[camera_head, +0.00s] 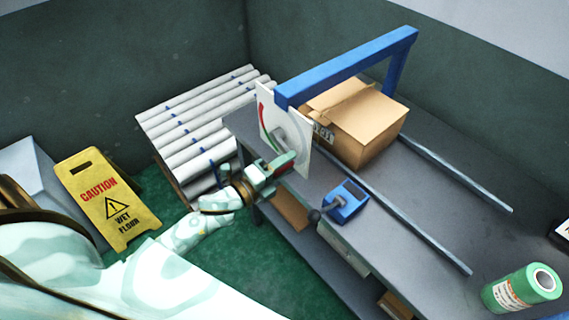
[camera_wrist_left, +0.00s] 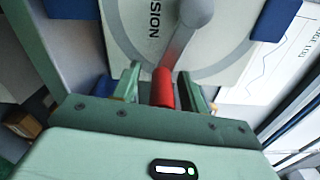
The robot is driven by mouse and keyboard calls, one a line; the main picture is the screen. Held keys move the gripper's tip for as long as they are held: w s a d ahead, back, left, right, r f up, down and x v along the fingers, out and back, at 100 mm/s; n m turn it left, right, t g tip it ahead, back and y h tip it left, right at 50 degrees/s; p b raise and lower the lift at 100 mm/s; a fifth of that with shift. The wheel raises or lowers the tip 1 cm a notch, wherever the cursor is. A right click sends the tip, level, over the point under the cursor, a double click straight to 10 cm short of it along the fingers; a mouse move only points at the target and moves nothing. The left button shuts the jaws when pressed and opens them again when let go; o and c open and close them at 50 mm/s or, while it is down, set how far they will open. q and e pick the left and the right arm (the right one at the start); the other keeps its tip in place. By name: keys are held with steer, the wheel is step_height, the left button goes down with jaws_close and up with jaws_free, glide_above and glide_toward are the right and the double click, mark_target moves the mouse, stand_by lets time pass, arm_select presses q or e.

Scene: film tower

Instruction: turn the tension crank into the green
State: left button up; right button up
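The tension crank shows in the left wrist view as a grey arm (camera_wrist_left: 186,38) ending in a red handle (camera_wrist_left: 163,88). It is mounted on a white dial plate (camera_head: 267,101) at the end of the bench, below the blue frame. My left gripper (camera_head: 285,160) is at the plate's lower edge. In the left wrist view its two fingers (camera_wrist_left: 161,90) stand on either side of the red handle, with gaps on both sides. The handle is between them, not clamped. My right gripper is not in view.
The blue frame (camera_head: 345,66) arches over a cardboard box (camera_head: 365,122) on the grey bench (camera_head: 440,222). A blue device (camera_head: 346,202) sits at the bench's near edge. A yellow caution sign (camera_head: 107,198) and roller conveyor (camera_head: 195,120) are left.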

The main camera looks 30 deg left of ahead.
arm_select(q)
steer(key=shift+r, duration=0.1)
steer(key=b+v, duration=0.1)
steer(key=v, duration=1.5)
steer(key=shift+s+a, duration=0.1)
steer(key=shift+s, duration=0.05)
